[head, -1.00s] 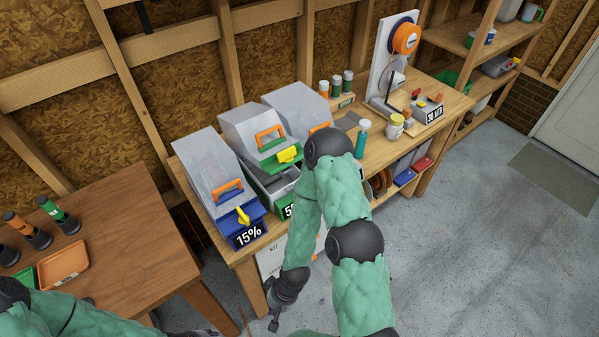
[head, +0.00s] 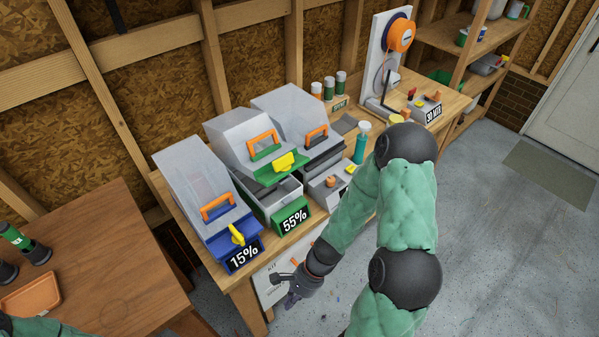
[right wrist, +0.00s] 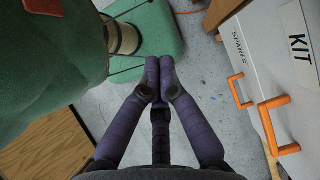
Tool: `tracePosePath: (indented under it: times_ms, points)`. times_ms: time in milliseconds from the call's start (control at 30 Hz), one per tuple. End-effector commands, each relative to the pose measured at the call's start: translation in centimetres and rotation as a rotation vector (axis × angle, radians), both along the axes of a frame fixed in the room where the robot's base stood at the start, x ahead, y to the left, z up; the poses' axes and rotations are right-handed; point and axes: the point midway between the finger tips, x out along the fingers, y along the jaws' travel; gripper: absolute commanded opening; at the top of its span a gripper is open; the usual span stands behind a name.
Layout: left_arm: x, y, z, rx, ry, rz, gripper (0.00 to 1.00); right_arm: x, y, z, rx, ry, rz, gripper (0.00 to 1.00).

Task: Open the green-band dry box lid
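The green-band dry box (head: 263,206) stands in the middle of the box row in the head view, with a 55% label on its front. Its clear lid (head: 232,128) has an orange handle (head: 264,145), a green band and a yellow latch (head: 284,162). The lid's front edge sits raised above the lower box, with a gap showing the grey inside. My right gripper (head: 283,289) is low in front of the bench, below and apart from the box. In the right wrist view its fingers (right wrist: 160,75) meet, empty. My left gripper is out of view.
A blue-band 15% box (head: 215,235) stands left of it and a dark-band box (head: 318,140) right. A white KIT case (right wrist: 275,85) with orange fittings is beside my right gripper, under the bench. A brown table (head: 95,255) with an orange tray (head: 32,296) is at left.

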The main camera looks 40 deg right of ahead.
Motion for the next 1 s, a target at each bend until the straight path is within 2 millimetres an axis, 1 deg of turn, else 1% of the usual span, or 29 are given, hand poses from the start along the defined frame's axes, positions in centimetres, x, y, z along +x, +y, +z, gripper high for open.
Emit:
tracePosePath:
  times_ms: [33, 100, 267, 367, 467, 567, 600, 700, 800, 900, 1000]
  points:
    - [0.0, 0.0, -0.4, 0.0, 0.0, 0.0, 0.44, 0.4, -0.5, 0.7, 0.03, 0.01, -0.096, 0.0]
    - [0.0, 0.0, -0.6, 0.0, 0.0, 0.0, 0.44, 1.2, -1.0, 1.9, 0.084, 0.02, -0.229, 0.0]
    - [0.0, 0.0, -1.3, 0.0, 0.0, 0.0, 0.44, 3.6, -2.5, 4.9, 0.219, 0.011, -0.528, 0.0]
    - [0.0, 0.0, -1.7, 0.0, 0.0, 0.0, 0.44, 5.4, -4.1, 7.1, 0.311, -0.024, -0.709, 0.0]
    - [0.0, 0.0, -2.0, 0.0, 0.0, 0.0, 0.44, 7.2, -6.3, 9.4, 0.406, -0.081, -0.881, 0.0]
    - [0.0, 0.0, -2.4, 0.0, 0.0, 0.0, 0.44, 8.7, -9.0, 12.0, 0.504, -0.16, -1.042, 0.0]
    - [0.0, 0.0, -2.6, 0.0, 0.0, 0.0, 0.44, 9.2, -10.2, 13.2, 0.542, -0.199, -1.101, 0.0]
    - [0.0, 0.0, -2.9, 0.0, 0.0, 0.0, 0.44, 10.1, -13.3, 16.0, 0.633, -0.305, -1.233, 0.0]
    - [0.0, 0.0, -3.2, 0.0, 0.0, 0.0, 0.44, 10.3, -16.1, 18.6, 0.709, -0.411, -1.333, 0.0]
    - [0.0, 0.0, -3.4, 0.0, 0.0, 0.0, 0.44, 10.2, -18.2, 20.6, 0.764, -0.496, -1.397, 0.0]
    - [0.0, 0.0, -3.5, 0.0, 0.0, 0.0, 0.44, 10.1, -19.4, 21.8, 0.795, -0.548, -1.43, 0.0]
